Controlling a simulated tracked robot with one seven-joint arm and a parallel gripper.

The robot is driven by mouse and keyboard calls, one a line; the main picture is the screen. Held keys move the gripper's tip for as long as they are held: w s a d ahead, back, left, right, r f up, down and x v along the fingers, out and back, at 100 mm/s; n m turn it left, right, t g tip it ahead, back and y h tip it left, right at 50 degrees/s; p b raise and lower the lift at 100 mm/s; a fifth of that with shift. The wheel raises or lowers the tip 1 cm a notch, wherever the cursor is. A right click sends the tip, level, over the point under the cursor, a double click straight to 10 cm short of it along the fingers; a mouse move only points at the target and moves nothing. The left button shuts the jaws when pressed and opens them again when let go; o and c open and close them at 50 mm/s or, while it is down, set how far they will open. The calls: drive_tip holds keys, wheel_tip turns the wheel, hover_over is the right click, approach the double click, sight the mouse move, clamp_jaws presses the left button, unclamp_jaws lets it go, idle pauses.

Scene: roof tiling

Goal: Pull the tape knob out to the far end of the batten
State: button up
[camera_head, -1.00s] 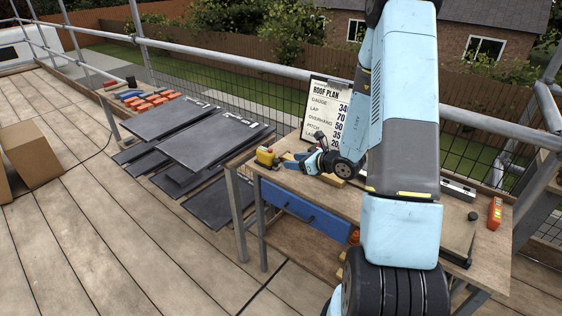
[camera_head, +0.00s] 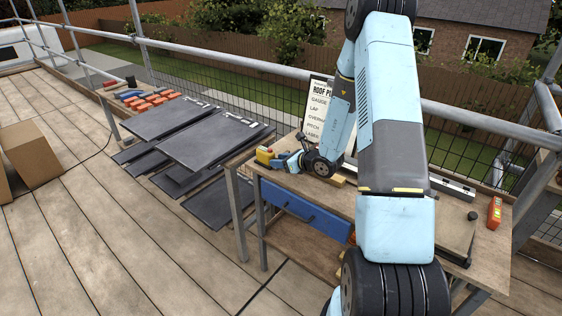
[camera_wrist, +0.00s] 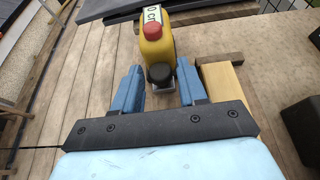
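The yellow tape measure (camera_wrist: 157,45) has a red button on top and stands on the wooden bench, upper middle in the wrist view. It also shows at the bench's left end in the head view (camera_head: 265,155). Its black knob (camera_wrist: 160,75) faces my gripper (camera_wrist: 159,70). My gripper's blue fingers are open, one on each side of the knob, with gaps visible; I cannot tell whether their height matches it. The pale wooden batten (camera_wrist: 222,85) lies just right of the right finger. Much of it is hidden behind my arm in the head view.
A roof plan board (camera_head: 318,100) stands at the bench's back. A black block (camera_wrist: 305,130) sits right of the batten. An orange device (camera_head: 495,212) lies at the bench's right end. Stacked dark slates (camera_head: 215,140) lie left of the bench.

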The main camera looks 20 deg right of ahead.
clamp_jaws()
drive_tip(key=shift+d, duration=0.15)
